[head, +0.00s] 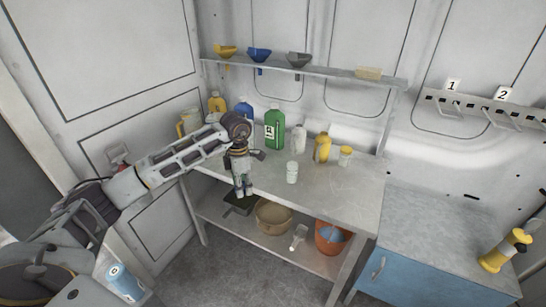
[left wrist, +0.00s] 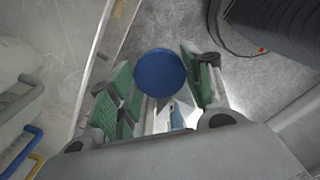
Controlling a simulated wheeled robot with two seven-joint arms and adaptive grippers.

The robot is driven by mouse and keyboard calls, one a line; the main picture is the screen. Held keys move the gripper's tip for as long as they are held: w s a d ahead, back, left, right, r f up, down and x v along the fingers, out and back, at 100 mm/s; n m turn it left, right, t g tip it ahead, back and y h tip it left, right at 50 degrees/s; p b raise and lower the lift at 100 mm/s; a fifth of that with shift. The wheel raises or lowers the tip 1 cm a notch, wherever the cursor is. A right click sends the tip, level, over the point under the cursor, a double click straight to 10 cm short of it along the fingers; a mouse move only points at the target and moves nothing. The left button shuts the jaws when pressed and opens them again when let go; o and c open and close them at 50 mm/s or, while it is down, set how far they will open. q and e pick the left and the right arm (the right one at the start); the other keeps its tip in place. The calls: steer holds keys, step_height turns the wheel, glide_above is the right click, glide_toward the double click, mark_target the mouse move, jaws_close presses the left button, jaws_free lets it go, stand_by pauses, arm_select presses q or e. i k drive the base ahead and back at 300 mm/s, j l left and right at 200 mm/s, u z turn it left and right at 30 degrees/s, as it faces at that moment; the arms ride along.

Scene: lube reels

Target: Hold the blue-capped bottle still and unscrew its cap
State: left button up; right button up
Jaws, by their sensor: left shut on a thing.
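In the left wrist view, a round blue cap (left wrist: 160,72) faces me between the green-padded fingers of my left gripper (left wrist: 158,92). A white and blue part (left wrist: 178,115), seemingly the bottle's body or label, shows just below the cap between the fingers. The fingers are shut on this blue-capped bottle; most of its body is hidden. In the head view my left gripper (head: 242,190) hangs pointing down at the table's front edge. The cap cannot be made out there. My right gripper is not in view.
The table (head: 340,190) carries a green bottle (head: 274,130), a blue bottle (head: 243,110), a yellow bottle (head: 322,148) and a small white bottle (head: 292,172). A lower shelf holds a tan bowl (head: 273,216) and an orange bucket (head: 331,238). The table's front right is clear.

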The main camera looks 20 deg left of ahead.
mark_target(292, 166)
steer(key=i, duration=1)
